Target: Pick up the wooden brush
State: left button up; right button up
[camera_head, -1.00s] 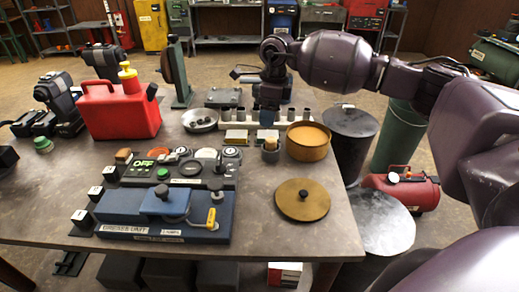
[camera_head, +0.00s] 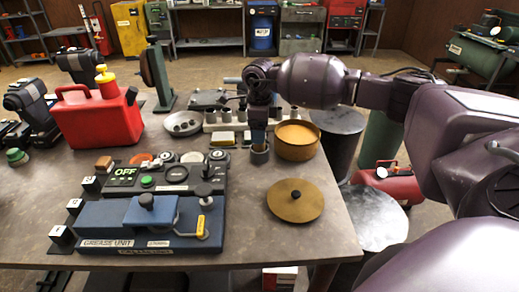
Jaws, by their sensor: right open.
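I cannot make out the wooden brush clearly. A small grey cup (camera_head: 260,155) stands on the table just left of the round tan container (camera_head: 297,140); what it holds is hidden by my gripper. A small brown block (camera_head: 104,163) lies at the back left of the grease unit, and I cannot tell whether it is a brush. My right gripper (camera_head: 258,138) points down directly over the small cup, open, with its fingertips near the rim. Whether anything is between the fingers is too small to see. My left gripper is not in view.
A brass lid (camera_head: 295,200) lies at the right. A red can (camera_head: 98,122) stands at the left. A row of sockets and blocks is just behind the gripper.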

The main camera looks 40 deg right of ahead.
notch_tip(320, 180, down, 4)
jog(key=shift+w+d, duration=0.1)
jog(key=shift+w, duration=0.05)
jog(key=c, duration=1)
jog(key=shift+c, duration=0.2)
jog(key=shift+r, duration=0.15)
notch_tip(320, 180, up, 20)
